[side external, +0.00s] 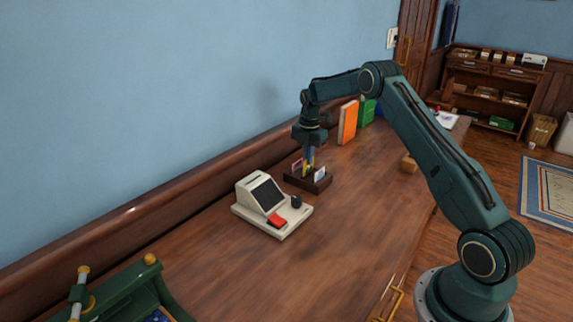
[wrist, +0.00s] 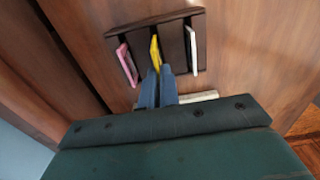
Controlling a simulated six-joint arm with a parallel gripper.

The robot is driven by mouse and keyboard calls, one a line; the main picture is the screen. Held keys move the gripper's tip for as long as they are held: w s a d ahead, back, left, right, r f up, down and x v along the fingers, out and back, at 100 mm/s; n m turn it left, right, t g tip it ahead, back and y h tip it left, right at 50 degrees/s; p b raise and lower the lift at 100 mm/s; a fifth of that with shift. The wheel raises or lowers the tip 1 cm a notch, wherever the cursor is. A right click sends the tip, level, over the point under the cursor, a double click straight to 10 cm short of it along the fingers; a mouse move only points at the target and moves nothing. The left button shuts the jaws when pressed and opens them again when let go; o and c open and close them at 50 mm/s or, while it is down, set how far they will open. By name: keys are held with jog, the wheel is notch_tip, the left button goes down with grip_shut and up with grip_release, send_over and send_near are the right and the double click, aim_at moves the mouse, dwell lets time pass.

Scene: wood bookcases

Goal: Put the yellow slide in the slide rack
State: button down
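The dark wooden slide rack (side external: 294,183) stands on the desk against the wall side; it also shows in the wrist view (wrist: 172,28). The yellow slide (wrist: 155,52) is at the rack's middle slot, between a pink slide (wrist: 126,65) on the left and a white slide (wrist: 191,50) on the right. My gripper (wrist: 158,72) points down over the rack, its blue fingers close together on the near end of the yellow slide. In the side view my gripper (side external: 308,162) is above the rack's middle. How deep the yellow slide sits is hard to tell.
A cream slide viewer (side external: 262,195) with a dark screen and red piece stands just in front of the rack. Orange (side external: 348,121) and green (side external: 366,112) books stand behind it. A small wooden block (side external: 408,163) lies to the right. The desk's middle is clear.

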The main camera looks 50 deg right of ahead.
jog(key=shift+f, duration=1.3)
jog(key=shift+f, duration=0.15)
jog(key=c, duration=1.6)
grip_release()
jog(key=shift+c, duration=0.2)
notch_tip(320, 180, up, 12)
jog(key=shift+f, duration=0.1)
jog(key=shift+r, duration=0.3)
